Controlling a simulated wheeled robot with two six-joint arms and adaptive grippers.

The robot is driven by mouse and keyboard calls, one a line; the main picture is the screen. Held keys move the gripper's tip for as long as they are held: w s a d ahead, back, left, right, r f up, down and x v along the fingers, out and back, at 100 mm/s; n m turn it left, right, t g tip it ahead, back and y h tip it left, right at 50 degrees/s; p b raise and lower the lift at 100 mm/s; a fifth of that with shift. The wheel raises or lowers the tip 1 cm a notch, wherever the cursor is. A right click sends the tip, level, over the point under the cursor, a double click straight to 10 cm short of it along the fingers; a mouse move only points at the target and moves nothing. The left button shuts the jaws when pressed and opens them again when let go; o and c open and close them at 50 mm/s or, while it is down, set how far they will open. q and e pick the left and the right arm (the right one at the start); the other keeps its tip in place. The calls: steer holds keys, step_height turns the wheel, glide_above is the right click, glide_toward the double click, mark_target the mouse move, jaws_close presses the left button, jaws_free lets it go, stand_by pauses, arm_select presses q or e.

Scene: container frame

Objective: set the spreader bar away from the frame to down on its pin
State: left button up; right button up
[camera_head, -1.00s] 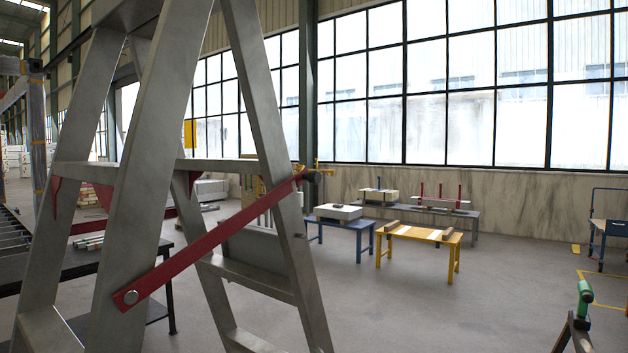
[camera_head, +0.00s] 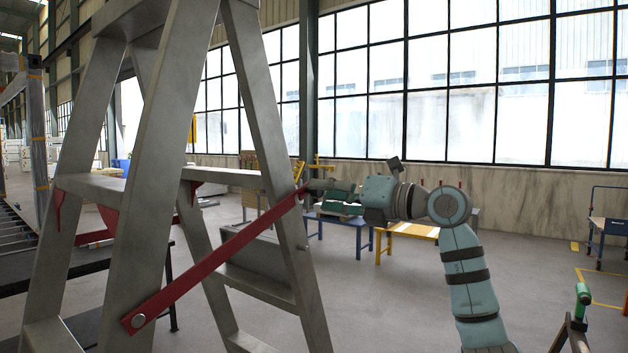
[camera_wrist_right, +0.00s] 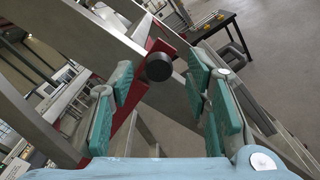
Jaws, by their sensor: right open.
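The red spreader bar (camera_head: 215,260) slants up to the right across the grey ladder-like frame (camera_head: 160,180). Its lower left end is bolted to the near leg, and its upper end lies by the right leg. A small stub that looks like the pin (camera_head: 303,246) sits on that right leg, below the bar's end. My right gripper (camera_head: 316,186) is at the bar's upper end. In the right wrist view its open teal fingers (camera_wrist_right: 165,95) stand on either side of a round black knob (camera_wrist_right: 158,67), with gaps. My left gripper is out of view.
A blue table (camera_head: 340,221) and a yellow bench (camera_head: 384,240) stand behind my right arm. A stand with a green handle (camera_head: 582,294) is at the lower right. A dark table (camera_head: 85,264) stands behind the frame at left. The floor at right is mostly clear.

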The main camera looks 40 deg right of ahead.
mark_target(321, 193)
steer(key=shift+p+x, duration=0.3)
steer(key=shift+x, duration=1.1)
steer(key=shift+w, duration=0.15)
jaws_close()
